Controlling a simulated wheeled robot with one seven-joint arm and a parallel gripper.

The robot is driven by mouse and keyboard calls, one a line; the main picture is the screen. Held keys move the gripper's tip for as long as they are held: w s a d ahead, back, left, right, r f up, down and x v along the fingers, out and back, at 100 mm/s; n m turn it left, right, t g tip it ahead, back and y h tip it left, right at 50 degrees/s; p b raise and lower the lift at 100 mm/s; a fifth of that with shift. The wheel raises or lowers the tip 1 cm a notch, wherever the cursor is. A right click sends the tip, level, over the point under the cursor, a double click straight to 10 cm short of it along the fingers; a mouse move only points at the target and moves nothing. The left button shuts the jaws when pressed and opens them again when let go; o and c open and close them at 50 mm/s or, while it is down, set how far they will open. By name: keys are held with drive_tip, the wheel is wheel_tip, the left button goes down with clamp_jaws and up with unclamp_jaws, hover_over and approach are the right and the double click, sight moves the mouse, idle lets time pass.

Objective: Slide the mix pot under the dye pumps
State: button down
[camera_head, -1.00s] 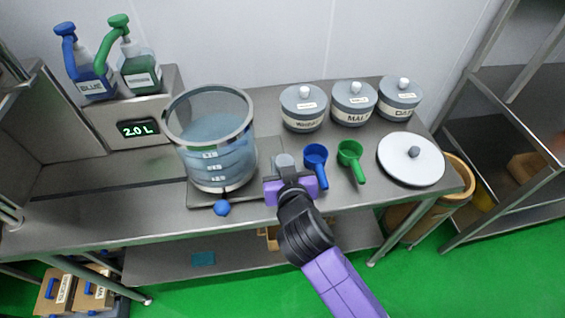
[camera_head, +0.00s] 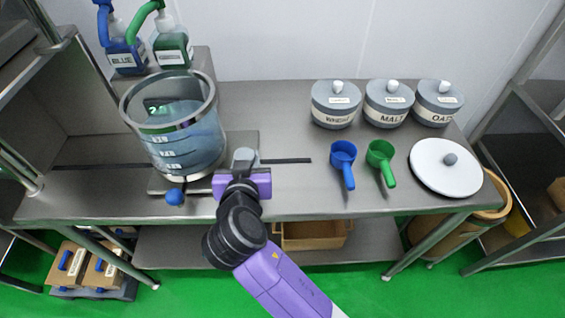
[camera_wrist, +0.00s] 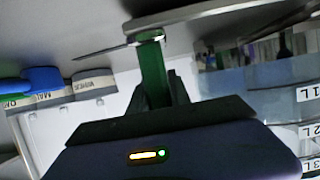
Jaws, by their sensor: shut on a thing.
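The mix pot (camera_head: 188,150) is a clear cylinder with a grey rim and volume marks, holding bluish liquid. It stands upright on a metal plate (camera_head: 243,139), with a blue knob (camera_head: 175,197) at its front. It is in front of the dye pumps' stand, partly hiding the lit display. The blue pump (camera_head: 126,56) and green pump (camera_head: 171,48) stand behind and above; their tops are cut off. My gripper (camera_head: 244,160) is at the pot's right side. In the wrist view, my gripper (camera_wrist: 153,90) is shut on an upright green bar (camera_wrist: 152,72), seemingly the pot's handle.
A dark slot (camera_head: 285,160) runs along the table left and right of the pot. Blue (camera_head: 343,162) and green (camera_head: 381,160) scoops, a white lid (camera_head: 445,167) and labelled jars (camera_head: 335,104) lie to the right. A metal frame (camera_head: 75,85) stands at left.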

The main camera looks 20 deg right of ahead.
sight(205, 165)
drive_tip(key=w+a, duration=0.1)
drive_tip(key=a, duration=0.2)
drive_tip(key=w+a+b, duration=0.1)
drive_tip(key=a, duration=0.1)
drive_tip(key=a+b, duration=0.1)
drive_tip(key=a, duration=0.2)
drive_tip(key=shift+w+a, duration=0.35)
drive_tip(key=shift+w, duration=0.05)
drive_tip(key=c, duration=1.2)
unclamp_jaws()
drive_tip(key=shift+b+v, duration=0.45)
drive_tip(key=shift+v, duration=3.45)
